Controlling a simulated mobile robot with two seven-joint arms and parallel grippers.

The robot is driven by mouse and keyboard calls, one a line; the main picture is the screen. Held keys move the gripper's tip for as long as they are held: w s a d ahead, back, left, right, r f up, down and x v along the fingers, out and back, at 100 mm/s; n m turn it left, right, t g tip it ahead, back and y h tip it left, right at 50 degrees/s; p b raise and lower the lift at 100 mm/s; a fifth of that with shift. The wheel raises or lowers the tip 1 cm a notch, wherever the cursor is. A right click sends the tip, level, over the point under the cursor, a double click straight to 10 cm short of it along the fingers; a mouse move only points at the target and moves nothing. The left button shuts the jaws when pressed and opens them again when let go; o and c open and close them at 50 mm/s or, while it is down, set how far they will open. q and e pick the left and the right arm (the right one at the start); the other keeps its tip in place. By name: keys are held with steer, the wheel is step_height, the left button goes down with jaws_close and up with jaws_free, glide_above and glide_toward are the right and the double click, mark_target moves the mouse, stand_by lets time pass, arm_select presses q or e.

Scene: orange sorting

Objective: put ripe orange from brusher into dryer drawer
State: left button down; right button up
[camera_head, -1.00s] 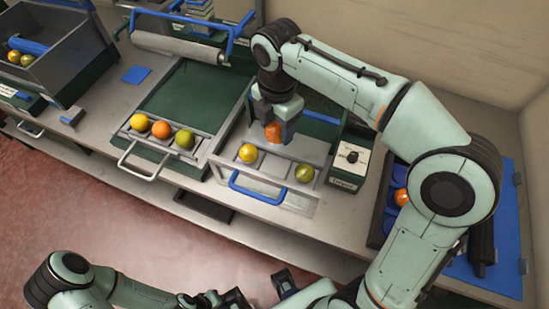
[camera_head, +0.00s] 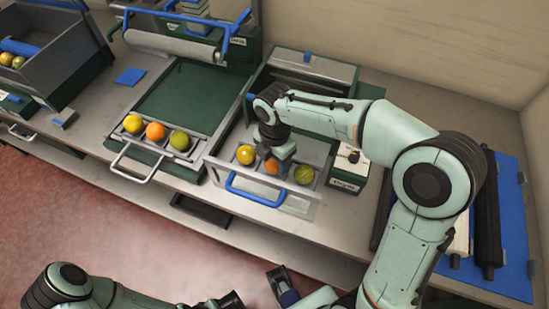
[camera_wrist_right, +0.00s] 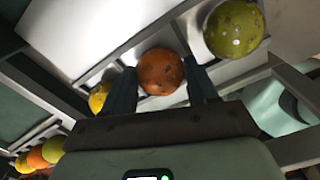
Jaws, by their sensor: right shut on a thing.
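My right gripper (camera_head: 275,162) is shut on an orange fruit (camera_head: 271,167) with dark specks. It holds the fruit low at the middle of the front row of the blue-handled drawer (camera_head: 262,197). A yellow fruit (camera_head: 245,154) lies to its left and a green one (camera_head: 304,174) to its right. In the right wrist view the orange (camera_wrist_right: 160,72) sits between both fingertips, with the green fruit (camera_wrist_right: 234,28) and part of the yellow one (camera_wrist_right: 98,97) beside it. I cannot tell whether it touches the drawer floor. My left gripper (camera_head: 284,286) is partly cut off at the bottom edge.
A neighbouring tray (camera_head: 195,152) with a white handle holds a yellow, an orange and a green fruit. A labelled control box (camera_head: 349,168) stands right of the drawer. A blue mat (camera_head: 510,225) with a black roller (camera_head: 487,215) lies at far right, partly behind my right arm.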

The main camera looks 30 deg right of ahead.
steer(key=o, duration=0.7)
steer(key=shift+f, duration=0.2)
steer(key=shift+c, duration=0.2)
steer(key=o, duration=0.4)
steer(key=shift+r, duration=0.1)
step_height(320, 180, up, 12)
steer(key=shift+r+p, duration=0.15)
steer(key=shift+p, duration=1.05)
